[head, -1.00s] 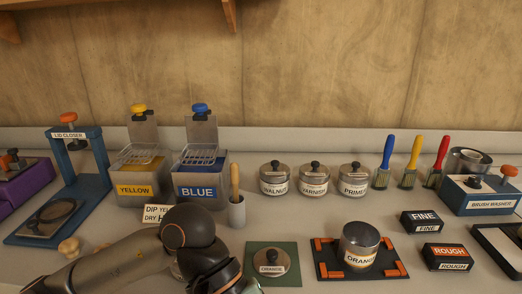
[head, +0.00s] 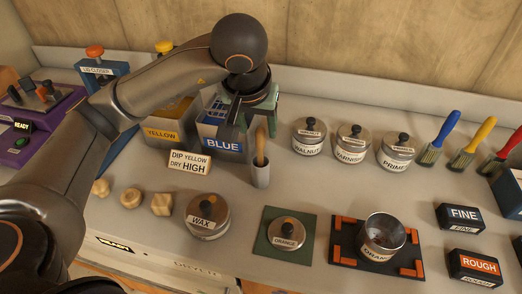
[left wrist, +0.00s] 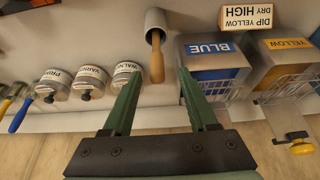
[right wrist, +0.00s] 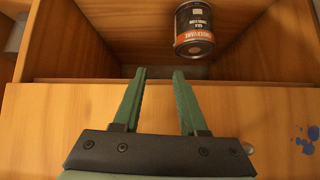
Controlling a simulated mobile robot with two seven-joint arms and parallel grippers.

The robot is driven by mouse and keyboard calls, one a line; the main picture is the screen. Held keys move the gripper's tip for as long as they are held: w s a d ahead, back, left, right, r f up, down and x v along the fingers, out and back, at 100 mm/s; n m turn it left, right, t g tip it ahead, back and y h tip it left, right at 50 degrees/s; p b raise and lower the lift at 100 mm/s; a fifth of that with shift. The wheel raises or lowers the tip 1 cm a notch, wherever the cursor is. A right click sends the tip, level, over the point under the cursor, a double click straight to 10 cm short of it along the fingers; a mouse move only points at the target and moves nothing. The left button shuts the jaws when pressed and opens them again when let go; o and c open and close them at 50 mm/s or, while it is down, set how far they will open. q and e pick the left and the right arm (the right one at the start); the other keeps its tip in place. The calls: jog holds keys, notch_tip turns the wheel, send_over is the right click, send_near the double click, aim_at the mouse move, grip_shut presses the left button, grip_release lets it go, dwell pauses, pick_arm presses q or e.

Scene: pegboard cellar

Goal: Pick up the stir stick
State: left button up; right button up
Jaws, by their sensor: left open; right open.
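The stir stick (head: 260,147) is a wooden stick standing in a small grey cup (head: 261,176) beside the blue bin. It also shows in the left wrist view (left wrist: 157,62), its free end in line with the gap between my left fingertips. My left gripper (head: 250,130) is open above the cup, by the blue bin; it also shows in the left wrist view (left wrist: 158,76). I cannot tell if the stick is between the fingers in depth. My right gripper (right wrist: 159,72) is open and empty, in front of a wooden compartment with a dark can (right wrist: 194,30).
The blue bin (head: 222,144) and yellow bin (head: 163,134) stand left of the cup. A sign (head: 190,162) stands in front. The walnut tin (head: 308,137) is to the right.

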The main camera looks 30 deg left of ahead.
aim_at(262, 141)
pick_arm(q)
jog(key=shift+p+x, duration=0.3)
jog(key=shift+x, duration=3.05)
jog(key=shift+d, duration=0.2)
jog(key=shift+c, duration=0.3)
grip_shut()
